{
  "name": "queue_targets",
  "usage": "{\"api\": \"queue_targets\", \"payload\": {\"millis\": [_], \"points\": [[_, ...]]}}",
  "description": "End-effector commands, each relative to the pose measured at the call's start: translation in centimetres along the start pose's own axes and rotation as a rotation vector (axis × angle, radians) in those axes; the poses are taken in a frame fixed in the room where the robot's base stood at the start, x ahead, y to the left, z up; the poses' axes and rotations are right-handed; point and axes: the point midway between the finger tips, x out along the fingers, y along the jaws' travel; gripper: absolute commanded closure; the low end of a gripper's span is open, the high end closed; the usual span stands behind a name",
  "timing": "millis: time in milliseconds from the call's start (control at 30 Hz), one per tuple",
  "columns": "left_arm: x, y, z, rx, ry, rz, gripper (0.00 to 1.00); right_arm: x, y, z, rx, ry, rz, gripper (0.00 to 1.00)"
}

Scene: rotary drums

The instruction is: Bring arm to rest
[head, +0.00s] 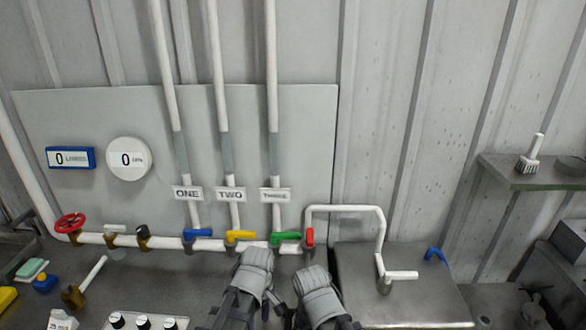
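My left gripper (257,258) and my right gripper (314,278) show at the bottom middle of the head view, side by side over the grey counter. I see them mostly from behind, and their fingertips cannot be made out, so whether they are open or shut is not clear. The left one is just in front of the white pipe, below the yellow valve handle (240,234) and green valve handle (286,236). The right one is below the red valve handle (309,237). I cannot tell whether either touches anything.
A blue valve handle (197,233) and a red wheel (69,223) sit further left on the pipe. A white spout (400,275) hangs over a metal box (430,297). Knobs (143,322), a mallet (75,296) and a sponge (32,267) are at lower left. A brush (529,160) is on the right shelf.

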Motion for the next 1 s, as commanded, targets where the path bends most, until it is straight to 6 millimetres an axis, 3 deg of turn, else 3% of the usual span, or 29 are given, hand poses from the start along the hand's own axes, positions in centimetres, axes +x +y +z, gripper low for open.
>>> {"api": "queue_targets", "payload": {"millis": [33,200,433,600,1000], "points": [[1.4,-0.4,1.1,0.132,0.004,-0.004,0.5,1.4,-0.1,-0.1,-0.001,0.0,0.0,0.5],[3.5,-1.2,3.6,0.602,0.011,-0.02,0.5,3.5,-0.3,-0.2,-0.003,0.0,0.001,0.5],[5.2,-2.0,5.7,1.052,0.013,-0.04,0.5,5.3,-0.5,-0.3,-0.004,0.001,0.001,0.5],[5.5,-2.2,6.3,1.193,0.012,-0.047,0.5,5.6,-0.5,-0.3,-0.005,0.001,0.001,0.5],[5.4,-2.2,6.3,1.213,0.012,-0.047,0.5,5.6,-0.5,-0.3,-0.005,0.001,0.001,0.5]]}}
